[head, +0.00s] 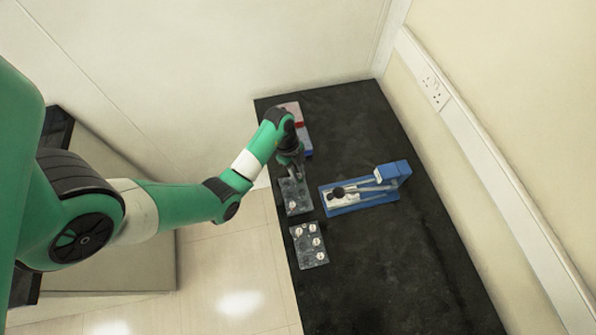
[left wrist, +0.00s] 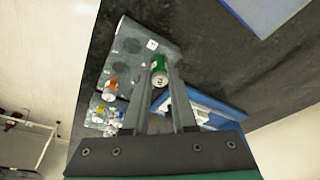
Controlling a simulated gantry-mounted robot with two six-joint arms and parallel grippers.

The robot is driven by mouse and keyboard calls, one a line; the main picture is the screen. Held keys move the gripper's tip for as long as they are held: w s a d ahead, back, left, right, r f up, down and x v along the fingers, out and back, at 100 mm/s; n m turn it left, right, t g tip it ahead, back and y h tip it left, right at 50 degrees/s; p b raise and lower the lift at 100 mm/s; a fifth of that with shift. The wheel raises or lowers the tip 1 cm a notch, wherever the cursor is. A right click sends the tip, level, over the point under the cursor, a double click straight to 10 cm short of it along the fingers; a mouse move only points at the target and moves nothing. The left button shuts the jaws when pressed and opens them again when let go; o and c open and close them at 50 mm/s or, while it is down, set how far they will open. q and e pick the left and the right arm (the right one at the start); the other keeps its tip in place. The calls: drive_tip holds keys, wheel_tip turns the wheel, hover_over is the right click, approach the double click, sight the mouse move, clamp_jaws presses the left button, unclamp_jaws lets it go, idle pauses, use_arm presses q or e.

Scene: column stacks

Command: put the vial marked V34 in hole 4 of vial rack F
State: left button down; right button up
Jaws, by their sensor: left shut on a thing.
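My left gripper (head: 291,168) is over the far end of a grey rack (head: 297,198) in the head view. In the left wrist view the gripper (left wrist: 165,72) is shut on a green vial (left wrist: 159,65) with a pale cap. The mark on its cap is too small to read. The grey rack (left wrist: 117,61) shows beside the vial, with dark empty holes, a small white label and an orange vial (left wrist: 110,89) standing in it. I cannot tell whether the held vial is clear of the rack. I cannot read a rack letter. My right gripper is not in view.
A second rack (head: 313,257) with several white-capped vials stands nearer on the black table (head: 375,265). A blue device (head: 392,174) stands to the right of the racks. A red, white and blue box (head: 299,122) is behind the gripper. The table's right part is clear.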

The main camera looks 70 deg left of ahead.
use_arm(q)
drive_tip(key=shift+f, duration=0.15)
drive_tip(key=shift+f+b, duration=0.45)
drive_tip(key=shift+b, duration=0.1)
drive_tip(key=c, duration=0.6)
unclamp_jaws()
drive_tip(key=shift+c, duration=0.2)
drive_tip(key=shift+o, duration=0.2)
drive_tip(key=shift+o, duration=1.4)
